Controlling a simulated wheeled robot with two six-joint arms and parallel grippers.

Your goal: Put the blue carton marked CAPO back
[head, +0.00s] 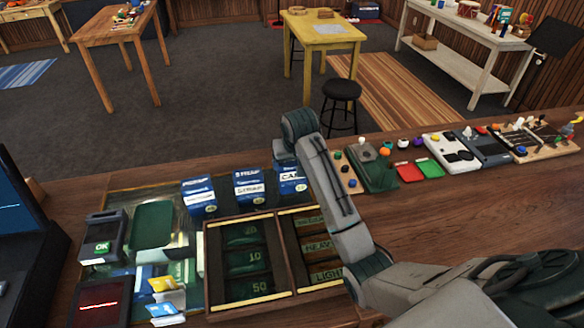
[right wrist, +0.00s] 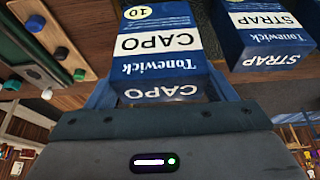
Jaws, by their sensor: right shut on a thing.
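The blue carton marked CAPO (head: 291,184) is at the right end of a row of blue cartons on the counter, partly hidden by my right arm. In the right wrist view the CAPO carton (right wrist: 165,48) fills the space between the fingers of my right gripper (right wrist: 163,92), which is shut on it. It appears upside down in that view. I cannot tell whether its base touches the counter. My left gripper is not in view.
A blue carton marked STRAP (right wrist: 268,40) stands close beside it; another blue carton (head: 198,197) is at the row's left. A wooden tray (head: 208,270) with labelled compartments is in front. A card terminal (head: 101,238) stands left. Pedals and small gadgets line the counter right.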

